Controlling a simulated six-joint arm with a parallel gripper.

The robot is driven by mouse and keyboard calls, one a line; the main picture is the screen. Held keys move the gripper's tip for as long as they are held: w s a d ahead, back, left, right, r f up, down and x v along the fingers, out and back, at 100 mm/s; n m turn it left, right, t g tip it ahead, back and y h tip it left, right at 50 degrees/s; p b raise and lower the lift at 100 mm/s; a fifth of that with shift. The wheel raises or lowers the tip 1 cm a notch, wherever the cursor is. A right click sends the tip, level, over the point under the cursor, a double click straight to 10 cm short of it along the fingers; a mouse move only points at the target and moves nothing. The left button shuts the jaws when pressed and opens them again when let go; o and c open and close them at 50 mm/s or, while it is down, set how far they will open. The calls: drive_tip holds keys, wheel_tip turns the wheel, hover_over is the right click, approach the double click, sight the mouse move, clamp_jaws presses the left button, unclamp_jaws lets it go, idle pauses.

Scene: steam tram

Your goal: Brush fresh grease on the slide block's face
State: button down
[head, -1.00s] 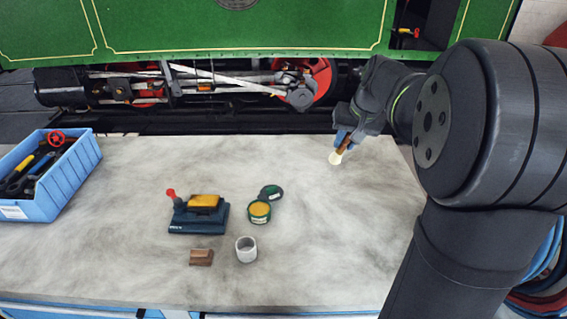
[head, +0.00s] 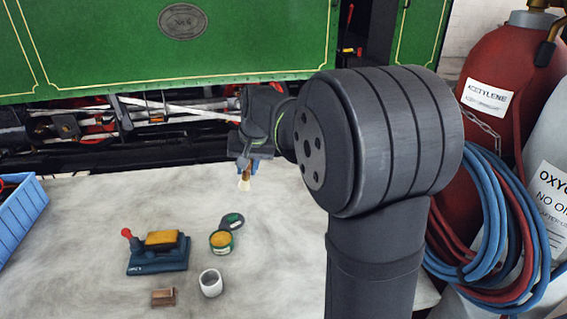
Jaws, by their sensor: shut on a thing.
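My gripper (head: 254,165) is shut on a brush (head: 245,183) with a brown handle and pale bristles. The bristles point down. The brush is behind the open grease tin (head: 221,241) in the picture and a little to its right, apart from it. The tin is green with yellow grease inside, and its dark green lid (head: 232,221) lies just behind it. A brass-coloured block (head: 161,238), which looks like the slide block, sits on a blue vice-like fixture (head: 158,260) with a red knob. I cannot tell whether its face bears grease.
A white cup (head: 211,284) and a small brown block (head: 163,298) stand at the front of the grey bench (head: 270,275). A blue crate (head: 22,215) is at the left edge. A red acetylene cylinder (head: 500,130) and coiled hoses (head: 500,225) are at the right. The green tram (head: 240,45) stands behind.

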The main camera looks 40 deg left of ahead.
drive_tip(key=s+a+f, duration=0.2)
drive_tip(key=s+a, duration=0.6)
drive_tip(key=s, duration=0.4)
drive_tip(key=s+a+f, duration=0.1)
drive_tip(key=s+a, duration=0.7)
drive_tip(key=s, duration=0.4)
drive_tip(key=shift+d+f, duration=0.15)
drive_tip(key=shift+f, duration=1)
drive_tip(key=shift+d+f, duration=0.1)
drive_tip(key=shift+f, duration=1)
drive_tip(key=shift+f, duration=0.75)
idle(0.3)
drive_tip(key=shift+w+d, duration=1.1)
drive_tip(key=shift+d, duration=0.05)
drive_tip(key=shift+a, duration=0.1)
drive_tip(key=shift+s+a, duration=1.05)
drive_tip(key=shift+s, duration=0.05)
